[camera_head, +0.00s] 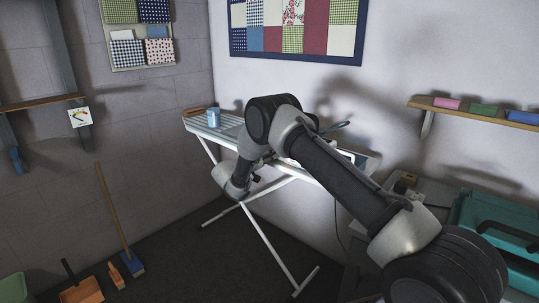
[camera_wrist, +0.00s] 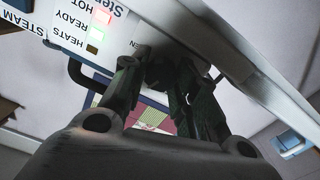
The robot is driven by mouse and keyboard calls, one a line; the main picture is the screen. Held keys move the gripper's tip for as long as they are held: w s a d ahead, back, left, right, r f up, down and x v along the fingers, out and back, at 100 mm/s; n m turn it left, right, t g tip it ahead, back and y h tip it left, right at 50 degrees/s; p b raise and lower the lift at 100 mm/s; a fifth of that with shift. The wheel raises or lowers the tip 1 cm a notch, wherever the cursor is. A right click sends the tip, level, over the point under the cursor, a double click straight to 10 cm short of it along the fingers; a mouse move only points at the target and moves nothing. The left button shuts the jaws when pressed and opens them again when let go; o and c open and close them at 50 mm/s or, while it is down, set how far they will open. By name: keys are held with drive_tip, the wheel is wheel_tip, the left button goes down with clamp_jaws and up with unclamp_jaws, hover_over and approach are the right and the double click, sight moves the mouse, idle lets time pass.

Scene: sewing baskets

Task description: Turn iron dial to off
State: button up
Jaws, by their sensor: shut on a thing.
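In the wrist view, a white iron panel (camera_wrist: 130,30) fills the top, with printed labels HOT, READY, HEATS and STEAM. In the head view, my arm crosses in front of the ironing board (camera_head: 198,124) and hides the dial and most of the iron.
A wall shelf (camera_head: 480,113) with coloured fabric rolls and a teal basket (camera_head: 475,215) are at right. A broom (camera_head: 117,220) and a dustpan (camera_head: 82,291) are at lower left. The floor under the board looks clear.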

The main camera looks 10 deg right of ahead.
drive_tip(key=shift+a+n, duration=0.1)
drive_tip(key=shift+n, duration=1.5)
drive_tip(key=o, duration=1)
